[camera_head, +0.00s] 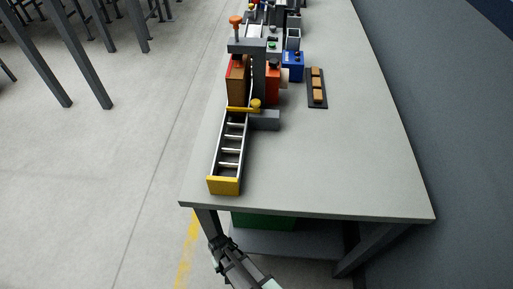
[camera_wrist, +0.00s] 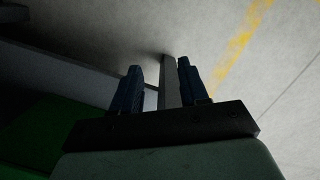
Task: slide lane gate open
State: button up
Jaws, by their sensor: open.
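The lane (camera_head: 229,152) is a narrow roller track with a yellow end stop, near the left front edge of the table. A yellow bar with a round yellow knob (camera_head: 256,103) crosses the lane's upper end and looks like the gate. A grey block sits just right of it. My gripper (camera_head: 219,243) is below the table's front left corner, well apart from the gate. In the wrist view its two dark fingers (camera_wrist: 157,92) are spread, with a grey table leg showing beyond them. The gate is not in the wrist view.
The grey table (camera_head: 350,170) has a wide clear area at front right. Behind the gate stand a red-brown box (camera_head: 237,78), an orange box (camera_head: 273,85) and a blue box (camera_head: 293,65). A dark tray (camera_head: 309,88) with brown blocks lies right. A green bin (camera_head: 262,221) sits under the table.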

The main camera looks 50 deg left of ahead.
jog(key=s+a+r+n+y, duration=0.2)
jog(key=s+a+r, duration=0.7)
jog(key=s+a, duration=0.2)
jog(key=a+r+g+y, duration=0.1)
jog(key=a+r, duration=0.4)
jog(key=r, duration=0.3)
jog(key=a+r+y, duration=0.1)
jog(key=a+r, duration=0.4)
jog(key=r, duration=0.3)
notch_tip(320, 180, up, 45)
jog(key=m+t+y, duration=0.2)
jog(key=m+t, duration=0.1)
send_over(256, 102)
jog(key=s+d, duration=0.2)
jog(key=d, duration=0.3)
jog(key=x, duration=1.3)
jog(key=shift+f, duration=0.45)
